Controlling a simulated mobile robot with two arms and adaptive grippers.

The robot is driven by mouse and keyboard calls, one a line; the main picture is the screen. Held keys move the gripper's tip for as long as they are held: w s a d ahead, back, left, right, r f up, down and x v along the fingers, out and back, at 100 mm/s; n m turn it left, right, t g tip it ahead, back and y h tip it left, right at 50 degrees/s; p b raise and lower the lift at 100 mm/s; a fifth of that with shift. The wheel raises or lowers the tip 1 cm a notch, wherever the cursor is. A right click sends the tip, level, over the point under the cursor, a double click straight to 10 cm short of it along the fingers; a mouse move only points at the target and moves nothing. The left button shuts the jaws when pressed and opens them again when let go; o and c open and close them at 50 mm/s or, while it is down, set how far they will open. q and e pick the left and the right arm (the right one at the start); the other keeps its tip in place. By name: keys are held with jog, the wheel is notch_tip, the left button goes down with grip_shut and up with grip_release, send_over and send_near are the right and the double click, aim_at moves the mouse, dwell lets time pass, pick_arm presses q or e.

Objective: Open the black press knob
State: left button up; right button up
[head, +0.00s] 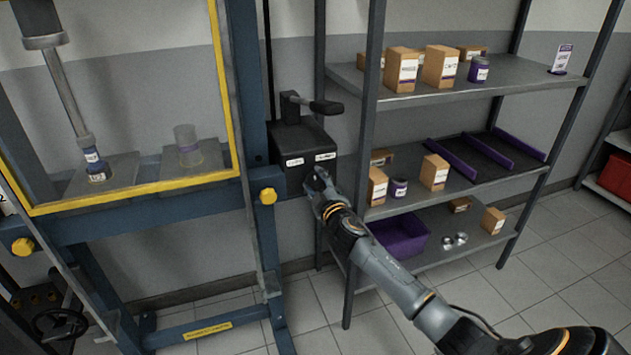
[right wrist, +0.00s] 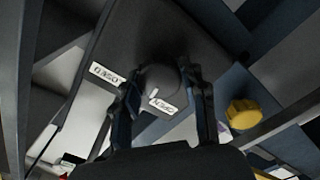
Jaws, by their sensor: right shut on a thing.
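The black press knob (right wrist: 160,82) is round and sits on the front face of a dark box (head: 298,150) on the press frame. It lies between the two fingers of my right gripper (right wrist: 165,74), which are shut on it. A small white mark shows on the knob's edge next to the labels. In the head view my right gripper (head: 318,180) reaches the box's lower right front and hides the knob. My left gripper is not in view.
The blue press frame (head: 265,225) with a yellow-edged guard (head: 150,192) stands at left. A lever (head: 310,105) tops the box. A metal shelf unit (head: 420,98) with boxes and cans stands close at right. A yellow knob (head: 267,196) sits just left of my gripper.

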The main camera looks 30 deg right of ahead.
jog(key=shift+f+n, duration=0.1)
jog(key=shift+n, duration=2.2)
jog(key=o, duration=1.1)
jog(key=shift+o, duration=0.2)
jog(key=v, duration=1.2)
